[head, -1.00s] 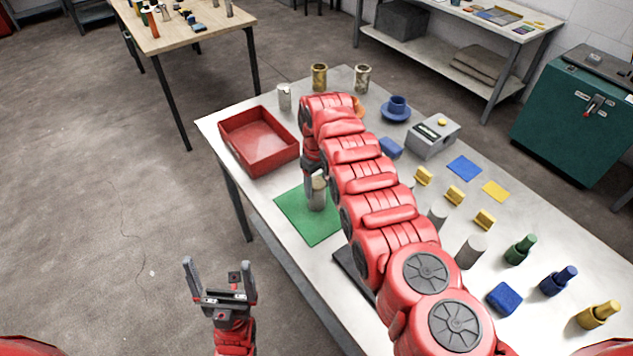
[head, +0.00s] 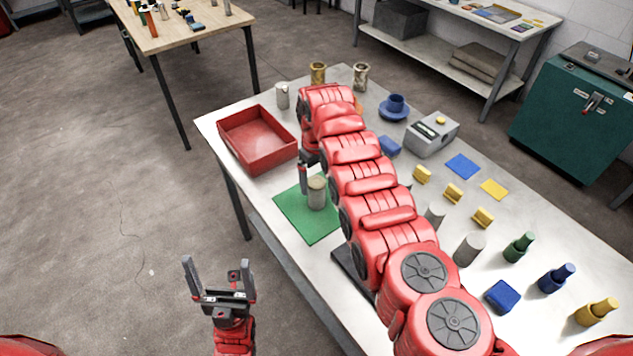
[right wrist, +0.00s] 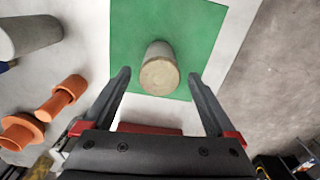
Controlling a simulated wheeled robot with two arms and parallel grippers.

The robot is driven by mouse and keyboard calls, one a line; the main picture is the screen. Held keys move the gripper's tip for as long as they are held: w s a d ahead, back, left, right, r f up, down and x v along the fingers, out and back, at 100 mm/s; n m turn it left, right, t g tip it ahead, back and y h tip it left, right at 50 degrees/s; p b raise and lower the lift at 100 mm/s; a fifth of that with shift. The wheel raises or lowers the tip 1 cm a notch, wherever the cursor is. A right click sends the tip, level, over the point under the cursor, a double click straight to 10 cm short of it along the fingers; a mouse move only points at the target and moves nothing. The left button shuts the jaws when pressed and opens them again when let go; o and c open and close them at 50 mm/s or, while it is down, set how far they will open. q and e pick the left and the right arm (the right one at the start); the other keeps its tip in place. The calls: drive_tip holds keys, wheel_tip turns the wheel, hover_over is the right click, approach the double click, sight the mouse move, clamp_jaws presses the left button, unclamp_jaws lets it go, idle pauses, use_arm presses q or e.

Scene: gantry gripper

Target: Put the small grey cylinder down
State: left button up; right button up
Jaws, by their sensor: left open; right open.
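The small grey cylinder (head: 317,193) stands upright on the green mat (head: 296,217), with a tan top. In the right wrist view the cylinder (right wrist: 159,69) stands on the green mat (right wrist: 127,38), ahead of the fingertips. My right gripper (right wrist: 160,80) is open, with a finger to either side and clear gaps to the cylinder. In the head view my right arm hides most of that gripper; one finger (head: 303,179) shows beside the cylinder. My left gripper (head: 219,270) is open and empty, off the table's near left edge above the floor.
A red tray (head: 232,148) stands left of the mat. Orange stepped parts (right wrist: 62,99) and a grey cylinder (right wrist: 30,36) lie to the left in the right wrist view. Yellow blocks (head: 453,194), a grey box (head: 432,136) and coloured stepped parts (head: 557,279) occupy the table's right side.

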wheel_tip(320, 180, up, 8)
drive_tip(key=b, duration=0.2)
drive_tip(key=shift+r+b, duration=0.2)
drive_tip(key=shift+b, duration=0.2)
drive_tip(key=shift+r, duration=0.9)
